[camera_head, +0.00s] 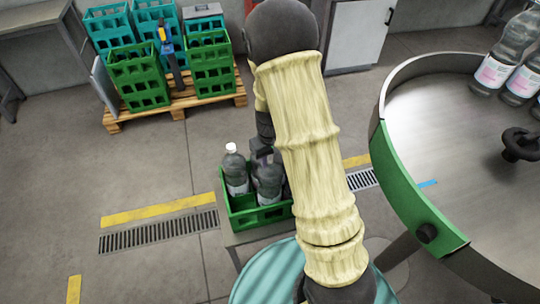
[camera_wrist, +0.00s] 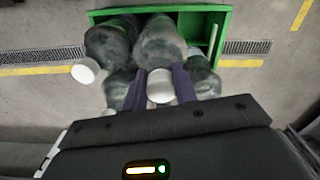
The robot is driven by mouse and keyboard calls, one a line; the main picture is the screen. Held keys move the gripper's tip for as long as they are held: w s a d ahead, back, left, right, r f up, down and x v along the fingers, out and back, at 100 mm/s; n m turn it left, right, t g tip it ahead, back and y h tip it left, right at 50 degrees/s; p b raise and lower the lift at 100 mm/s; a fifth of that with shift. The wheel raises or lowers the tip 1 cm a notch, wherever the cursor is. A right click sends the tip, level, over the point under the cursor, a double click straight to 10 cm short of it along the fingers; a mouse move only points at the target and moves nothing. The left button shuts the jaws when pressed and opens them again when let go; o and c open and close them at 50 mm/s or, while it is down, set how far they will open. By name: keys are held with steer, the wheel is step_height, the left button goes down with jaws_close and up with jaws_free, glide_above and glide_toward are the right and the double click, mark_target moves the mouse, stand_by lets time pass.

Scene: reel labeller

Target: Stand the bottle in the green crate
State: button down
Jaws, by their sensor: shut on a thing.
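The green crate (camera_head: 238,217) stands on a small grey stand left of my arm in the head view. Its green rim (camera_wrist: 226,30) crosses the top of the wrist view. My gripper (camera_wrist: 160,86) is shut on the white-capped neck of a clear, greyish bottle (camera_wrist: 160,42). In the head view my gripper (camera_head: 262,155) is above this bottle (camera_head: 267,182), which looks upright, its lower part behind the crate's front wall. I cannot tell whether its base touches the crate floor. My arm hides the crate's right part.
Another white-capped bottle (camera_head: 235,170) stands in the crate at left; it also shows in the wrist view (camera_wrist: 108,45). More bottles (camera_wrist: 204,80) crowd close by. An empty-looking part of the crate lies at upper right there. A round steel table (camera_head: 440,130) with bottles is at right.

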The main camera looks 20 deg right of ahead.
mark_target(270, 166)
steer(key=shift+w+f, duration=0.1)
steer(key=shift+f, duration=1.8)
steer(key=c, duration=1.1)
jaws_free()
steer(key=r, duration=1.2)
steer(key=shift+s+r, duration=0.1)
steer(key=shift+s, duration=0.1)
steer(key=s+r, duration=0.2)
steer(key=s, duration=0.2)
steer(key=s+r+m+t, duration=0.1)
steer(key=s, duration=0.3)
steer(key=s+r+m+t, duration=0.1)
steer(key=s+r, duration=0.1)
steer(key=s, duration=0.3)
steer(key=shift+r, duration=0.3)
